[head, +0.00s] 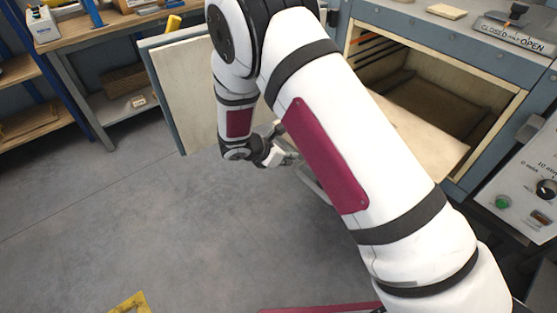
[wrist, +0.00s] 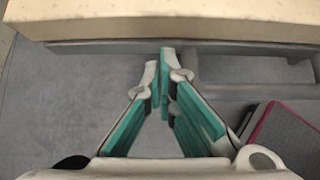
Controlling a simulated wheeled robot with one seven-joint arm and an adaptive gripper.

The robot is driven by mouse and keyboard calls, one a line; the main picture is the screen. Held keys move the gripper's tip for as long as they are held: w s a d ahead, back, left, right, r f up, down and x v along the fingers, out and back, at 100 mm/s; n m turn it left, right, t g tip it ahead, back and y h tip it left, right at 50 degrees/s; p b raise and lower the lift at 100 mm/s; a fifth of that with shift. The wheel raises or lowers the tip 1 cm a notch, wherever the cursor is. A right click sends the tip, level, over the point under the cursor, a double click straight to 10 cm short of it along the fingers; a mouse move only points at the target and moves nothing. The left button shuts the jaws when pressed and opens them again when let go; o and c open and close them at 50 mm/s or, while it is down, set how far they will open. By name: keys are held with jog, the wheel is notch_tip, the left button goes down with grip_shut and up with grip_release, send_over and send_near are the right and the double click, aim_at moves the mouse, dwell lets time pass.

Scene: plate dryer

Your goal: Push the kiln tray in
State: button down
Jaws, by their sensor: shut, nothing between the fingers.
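The kiln tray (head: 428,138) is a pale cream slab sticking out of the open kiln chamber (head: 430,92) in the head view. My arm hides its left and front part. My gripper (head: 291,158) is left of the tray, beyond my arm. In the wrist view, my gripper (wrist: 165,62) has its teal-padded fingers brought together at the tips, with nothing between them. A thick cream edge (wrist: 180,22), which looks like the tray's, runs across the top of that view, just past the fingertips. I cannot tell whether they touch it.
The kiln door (head: 185,85) stands open on the left. A control panel (head: 525,190) with knobs is at the right, and a closed/open lever plate (head: 513,38) sits on top. A workbench (head: 100,38) stands back left. The grey floor (head: 130,220) at left is clear.

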jog(key=shift+w+d, duration=0.25)
jog(key=shift+d, duration=0.1)
jog(key=shift+w+d, duration=0.1)
jog(key=shift+d, duration=0.05)
